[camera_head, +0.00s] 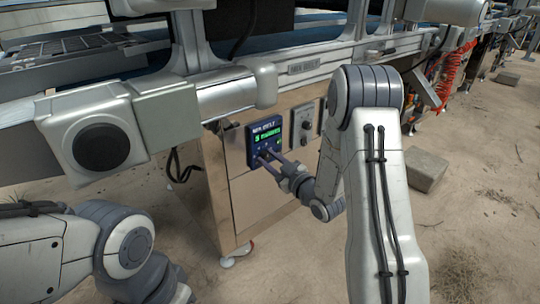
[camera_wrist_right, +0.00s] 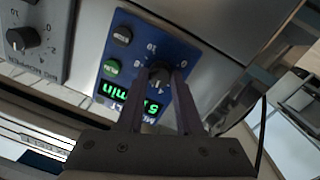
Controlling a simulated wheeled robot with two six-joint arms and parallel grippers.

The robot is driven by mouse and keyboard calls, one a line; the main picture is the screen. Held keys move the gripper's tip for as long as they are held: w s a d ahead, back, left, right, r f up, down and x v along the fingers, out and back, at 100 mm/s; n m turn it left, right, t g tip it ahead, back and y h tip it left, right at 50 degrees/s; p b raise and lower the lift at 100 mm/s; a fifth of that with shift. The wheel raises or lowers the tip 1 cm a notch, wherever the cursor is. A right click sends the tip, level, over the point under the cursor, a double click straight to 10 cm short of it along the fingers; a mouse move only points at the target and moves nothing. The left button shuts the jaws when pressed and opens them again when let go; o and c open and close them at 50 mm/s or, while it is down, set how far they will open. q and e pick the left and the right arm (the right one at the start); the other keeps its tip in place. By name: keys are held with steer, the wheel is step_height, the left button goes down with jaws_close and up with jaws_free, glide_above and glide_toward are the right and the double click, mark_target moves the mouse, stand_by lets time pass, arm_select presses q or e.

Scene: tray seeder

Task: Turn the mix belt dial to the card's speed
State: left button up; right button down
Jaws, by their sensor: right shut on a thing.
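The blue mix belt panel (camera_head: 254,150) is on the metal cabinet's front, with a green lit display that seems to read 5 m/min. In the right wrist view the panel (camera_wrist_right: 190,56) appears upside down, with a black dial (camera_wrist_right: 158,75) ringed by white numbers. My right gripper (camera_head: 264,157) reaches the panel's lower part. In the wrist view its two fingers (camera_wrist_right: 162,86) are closed on the dial, one on each side. The dial's exact pointer position is hard to read. My left arm shows at lower left, but its gripper is out of view. No speed card is readable.
A grey panel (camera_head: 306,125) with its own black knob is just right of the blue panel. A rail and rounded metal housing (camera_head: 264,82) overhang the cabinet. A stone block (camera_head: 427,171) lies on the sand at right.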

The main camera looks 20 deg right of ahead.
steer(key=m+p, duration=0.1)
steer(key=m, duration=0.1)
steer(key=m+p, duration=0.4)
steer(key=shift+d+r, duration=0.15)
steer(key=shift+r, duration=0.1)
steer(key=m+p, duration=0.4)
steer(key=shift+f+m+g, duration=0.1)
steer(key=shift+m+g, duration=0.2)
steer(key=shift+g, duration=0.1)
steer(key=shift+f+m+p, duration=0.15)
steer(key=shift+m+p, duration=0.4)
steer(key=shift+m, duration=0.15)
steer(key=c, duration=0.6)
jaws_free()
steer(key=shift+o, duration=0.2)
steer(key=f+p+v, duration=0.1)
steer(key=p+v, duration=0.1)
steer(key=v, duration=0.8)
steer(key=shift+s+d+r+p, duration=0.15)
steer(key=shift+d+r+p, duration=0.1)
steer(key=shift+r+p, duration=0.15)
